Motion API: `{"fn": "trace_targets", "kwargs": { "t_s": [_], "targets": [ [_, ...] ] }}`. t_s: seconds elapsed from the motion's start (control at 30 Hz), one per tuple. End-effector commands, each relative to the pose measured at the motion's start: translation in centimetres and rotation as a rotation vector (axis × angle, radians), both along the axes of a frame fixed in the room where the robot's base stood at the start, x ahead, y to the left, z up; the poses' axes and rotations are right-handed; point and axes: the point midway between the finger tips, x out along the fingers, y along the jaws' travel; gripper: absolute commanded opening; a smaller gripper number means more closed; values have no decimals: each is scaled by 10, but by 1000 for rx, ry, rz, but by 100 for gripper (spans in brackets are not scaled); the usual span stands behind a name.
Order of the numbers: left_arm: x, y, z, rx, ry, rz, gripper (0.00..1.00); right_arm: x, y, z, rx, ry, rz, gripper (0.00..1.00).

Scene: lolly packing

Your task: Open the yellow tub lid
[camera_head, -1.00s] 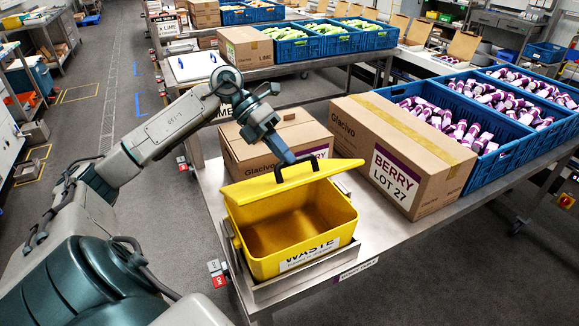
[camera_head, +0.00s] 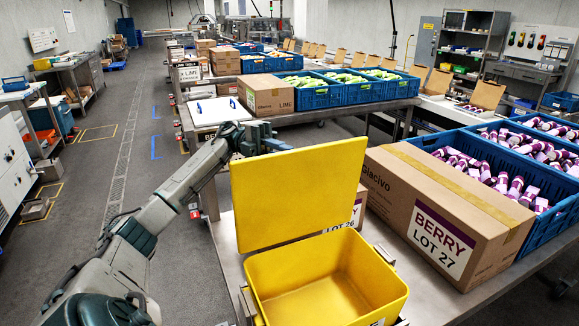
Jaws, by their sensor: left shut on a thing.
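The yellow tub (camera_head: 330,275) stands on the near table, its inside showing empty where I can see it. Its yellow lid (camera_head: 300,192) stands nearly upright at the back of the tub, with its inner face towards me. My left gripper (camera_head: 277,146) is behind the lid's upper left edge, shut on the lid handle. The handle and most of the fingers are hidden behind the lid. My right gripper is not in view.
A brown BERRY LOT 27 carton (camera_head: 450,215) stands right of the tub, beside blue crates (camera_head: 560,215) of purple-and-white packs. Another carton (camera_head: 357,210) is partly hidden behind the lid. Further back are a LIME carton (camera_head: 266,95) and blue crates of green packs.

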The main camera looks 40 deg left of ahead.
Motion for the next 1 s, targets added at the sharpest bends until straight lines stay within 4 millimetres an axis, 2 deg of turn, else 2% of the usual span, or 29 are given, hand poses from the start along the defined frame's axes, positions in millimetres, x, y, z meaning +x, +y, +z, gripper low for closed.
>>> {"fn": "trace_targets", "kwargs": {
  "t_s": [0.03,0.3,0.47,0.83,0.87,0.9,0.93,1.0],
  "targets": [
    [2,5,-5,-23,10,0,0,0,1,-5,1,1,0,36],
    [9,21,-9,-103,44,-1,0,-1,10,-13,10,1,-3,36],
    [10,24,-10,-119,51,-2,0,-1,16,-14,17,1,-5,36],
    [10,24,-10,-121,52,-2,0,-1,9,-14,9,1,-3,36],
    [10,24,-10,-121,52,-2,20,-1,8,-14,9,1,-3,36],
    [10,24,-10,-121,52,-1,28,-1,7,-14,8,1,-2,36],
    [10,24,-10,-121,52,-1,34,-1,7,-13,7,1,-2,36],
    [10,24,-9,-121,52,-1,36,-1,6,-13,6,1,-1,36]
  ]
}}
